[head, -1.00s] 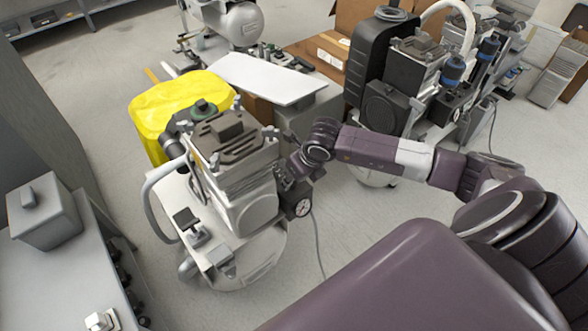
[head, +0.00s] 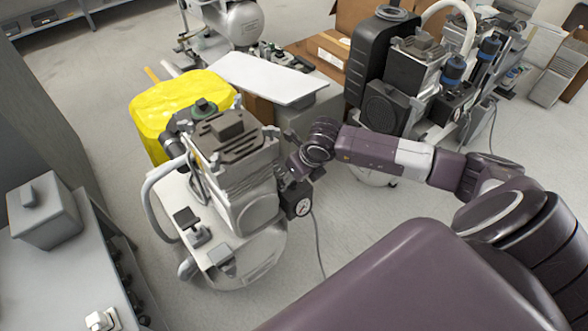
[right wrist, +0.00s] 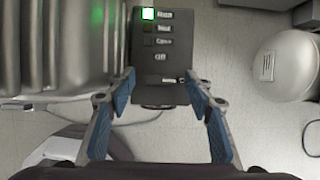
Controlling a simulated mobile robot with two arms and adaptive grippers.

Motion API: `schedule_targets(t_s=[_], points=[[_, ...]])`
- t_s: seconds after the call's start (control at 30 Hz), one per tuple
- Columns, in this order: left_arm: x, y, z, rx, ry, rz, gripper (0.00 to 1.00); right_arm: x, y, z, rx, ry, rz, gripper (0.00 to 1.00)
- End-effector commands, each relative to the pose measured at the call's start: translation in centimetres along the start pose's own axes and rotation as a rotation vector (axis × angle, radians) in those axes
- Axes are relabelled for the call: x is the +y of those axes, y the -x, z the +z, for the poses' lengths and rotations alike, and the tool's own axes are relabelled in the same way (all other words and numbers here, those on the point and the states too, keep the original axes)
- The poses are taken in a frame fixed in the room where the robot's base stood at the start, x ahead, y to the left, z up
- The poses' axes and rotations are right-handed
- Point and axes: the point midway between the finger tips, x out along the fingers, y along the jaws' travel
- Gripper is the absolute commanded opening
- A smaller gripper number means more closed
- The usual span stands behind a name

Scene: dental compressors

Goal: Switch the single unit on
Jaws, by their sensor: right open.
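The single unit is a compressor (head: 240,165) with a ribbed metal head on a round white tank, standing in the middle of the head view. A dark control box (head: 297,200) with a round gauge is on its right side. A small light-coloured switch part (right wrist: 173,80) shows below the labels. My right gripper (right wrist: 160,88) is open, its blue fingers on either side of the box's lower end. My left gripper is not in view.
A yellow-covered bin (head: 165,110) stands behind the unit, beside a white board (head: 268,78). Another compressor set (head: 410,85) stands at the back right. A grey bench (head: 50,275) is at the left. Open floor lies between.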

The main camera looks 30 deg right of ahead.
Motion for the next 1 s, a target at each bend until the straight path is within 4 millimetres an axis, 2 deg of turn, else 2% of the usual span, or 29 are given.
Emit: schedule_targets(t_s=[0.17, 0.4, 0.6, 0.8, 1.0], points=[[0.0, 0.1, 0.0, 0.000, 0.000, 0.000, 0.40, -0.1, 1.9, 0.1, -0.003, 0.002, -0.001, 0.48], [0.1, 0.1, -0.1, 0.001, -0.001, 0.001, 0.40, -0.1, 7.1, 0.1, -0.004, 0.002, -0.002, 0.48], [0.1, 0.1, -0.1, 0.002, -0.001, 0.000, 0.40, -0.1, 10.4, 0.0, -0.001, 0.001, -0.001, 0.48], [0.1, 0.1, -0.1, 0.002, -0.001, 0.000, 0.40, 0.0, 11.8, 0.0, 0.000, 0.000, 0.000, 0.48], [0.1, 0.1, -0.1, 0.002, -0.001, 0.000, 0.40, 0.0, 11.9, 0.0, 0.000, 0.000, 0.000, 0.48]])
